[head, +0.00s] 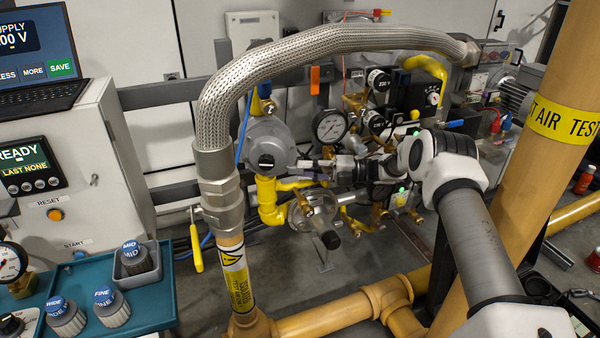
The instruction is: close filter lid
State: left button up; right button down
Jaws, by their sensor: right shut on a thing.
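My right gripper (318,170) comes in from the right and points left at the yellow-piped burner line. Its fingers are shut at the upper side of a round, glassy-grey filter lid (312,212). The exact contact is small and partly hidden. The lid has a dark knob (330,240) at its lower right. I cannot tell how far the lid stands from its seat. My left gripper is not in view.
A grey round regulator (270,148) and a pressure gauge (330,126) sit close above the gripper. A braided hose (330,42) arches over the area. A thick tan pipe (540,150) stands at right. A teal tray (150,300) with adjusters is at lower left.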

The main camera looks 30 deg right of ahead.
jog(key=shift+s+a, duration=0.1)
jog(key=c, duration=1)
grip_release()
jog(key=v, duration=0.7)
jog(key=shift+d, duration=0.35)
